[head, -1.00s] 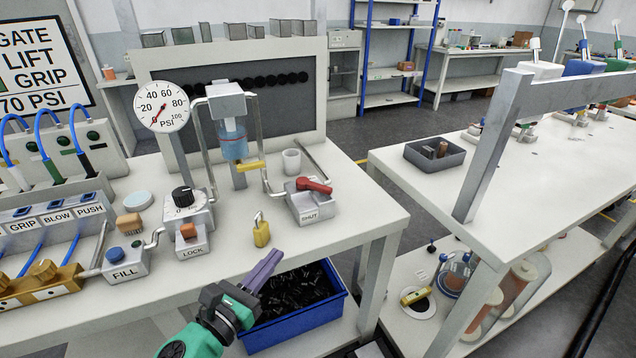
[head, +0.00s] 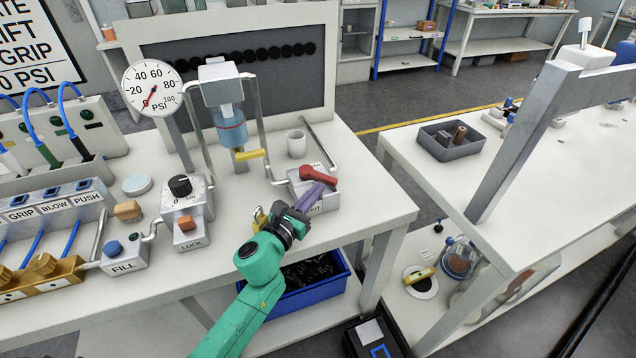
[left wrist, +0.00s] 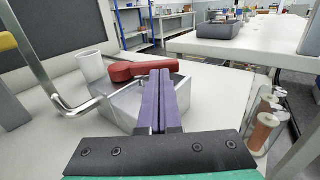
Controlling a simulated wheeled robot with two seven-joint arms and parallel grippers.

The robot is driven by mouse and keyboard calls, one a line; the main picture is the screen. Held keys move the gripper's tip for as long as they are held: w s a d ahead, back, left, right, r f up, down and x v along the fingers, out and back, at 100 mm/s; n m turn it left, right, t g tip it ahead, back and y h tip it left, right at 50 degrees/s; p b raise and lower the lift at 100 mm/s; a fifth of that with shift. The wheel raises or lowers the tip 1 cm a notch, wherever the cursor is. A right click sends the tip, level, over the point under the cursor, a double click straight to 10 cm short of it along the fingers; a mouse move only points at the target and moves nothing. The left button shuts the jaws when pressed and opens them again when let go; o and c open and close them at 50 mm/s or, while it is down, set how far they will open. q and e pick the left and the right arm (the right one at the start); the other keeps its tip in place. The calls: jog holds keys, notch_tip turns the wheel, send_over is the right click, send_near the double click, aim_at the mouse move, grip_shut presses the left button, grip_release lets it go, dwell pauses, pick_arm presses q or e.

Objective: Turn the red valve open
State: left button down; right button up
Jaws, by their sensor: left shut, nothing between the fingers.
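The red valve handle (head: 318,174) lies on top of the grey valve block marked SHUT (head: 327,201) at the table's right front. It also shows in the left wrist view (left wrist: 128,71). My left gripper (head: 308,196) has its purple fingers pressed together and empty, just in front of the red handle over the block. In the left wrist view the closed fingers (left wrist: 161,84) overlap the handle's right part. I cannot tell whether they touch it. The fingers cover part of the SHUT label. My right gripper is out of view.
A white cup (head: 296,144) stands behind the block, and a metal pipe (head: 268,166) runs in from its left. A brass padlock (head: 260,218) is partly hidden behind my left wrist. A blue bin (head: 318,296) sits below the table edge.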

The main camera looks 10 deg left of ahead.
pick_arm(q)
jog(key=shift+w+d, duration=0.25)
jog(key=shift+w, duration=0.45)
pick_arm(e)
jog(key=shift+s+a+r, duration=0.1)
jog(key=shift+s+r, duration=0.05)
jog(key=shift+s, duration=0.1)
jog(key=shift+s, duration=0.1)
